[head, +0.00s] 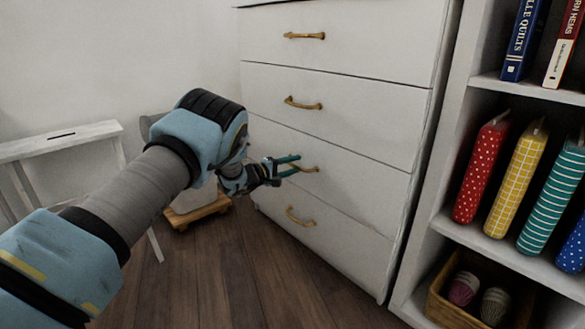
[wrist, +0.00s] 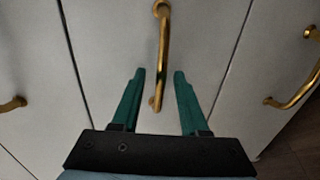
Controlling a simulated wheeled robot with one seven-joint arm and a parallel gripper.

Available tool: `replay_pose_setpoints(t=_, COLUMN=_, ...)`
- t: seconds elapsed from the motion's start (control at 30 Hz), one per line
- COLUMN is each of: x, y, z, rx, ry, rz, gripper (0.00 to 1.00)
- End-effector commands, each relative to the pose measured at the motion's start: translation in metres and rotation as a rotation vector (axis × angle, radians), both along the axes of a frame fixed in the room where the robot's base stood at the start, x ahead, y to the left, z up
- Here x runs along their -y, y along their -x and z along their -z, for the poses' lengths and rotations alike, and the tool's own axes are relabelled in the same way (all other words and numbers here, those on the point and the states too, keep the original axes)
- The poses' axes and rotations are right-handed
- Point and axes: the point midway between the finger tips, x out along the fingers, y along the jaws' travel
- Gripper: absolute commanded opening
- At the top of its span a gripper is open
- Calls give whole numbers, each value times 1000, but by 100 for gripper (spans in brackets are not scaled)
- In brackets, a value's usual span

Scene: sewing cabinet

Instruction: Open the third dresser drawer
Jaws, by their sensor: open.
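The white dresser (head: 345,85) has a column of drawers with brass handles, all looking shut. The third drawer (head: 360,185) from the top has its handle (head: 309,169) right at my gripper (head: 298,164). In the wrist view my gripper (wrist: 159,73) is open, with one teal finger on each side of a brass handle (wrist: 163,50). The handle runs lengthwise between the fingers in that view, and a gap shows on both sides. I cannot tell exactly how deep the fingertips reach around it.
The second handle (head: 303,103) is above and the bottom handle (head: 299,217) below. A bookshelf (head: 470,150) with fabric rolls and a basket (head: 440,300) stands at right. A white bench (head: 60,140) is at left. Wooden floor (head: 250,265) in front of the dresser is clear.

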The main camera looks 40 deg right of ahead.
Motion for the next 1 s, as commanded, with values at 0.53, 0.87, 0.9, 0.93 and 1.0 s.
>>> replay_pose_setpoints(t=0.53, x=-1, y=0, z=0, rx=0, ry=-1, rz=0, gripper=0)
replay_pose_setpoints(t=0.87, x=-1, y=0, z=0, rx=0, ry=0, rz=0, gripper=0)
replay_pose_setpoints(t=0.9, x=-1, y=0, z=0, rx=0, ry=0, rz=-1, gripper=0)
replay_pose_setpoints(t=0.93, x=-1, y=0, z=0, rx=1, ry=0, rz=-1, gripper=0)
replay_pose_setpoints(t=1.0, x=-1, y=0, z=0, rx=1, ry=0, rz=-1, gripper=0)
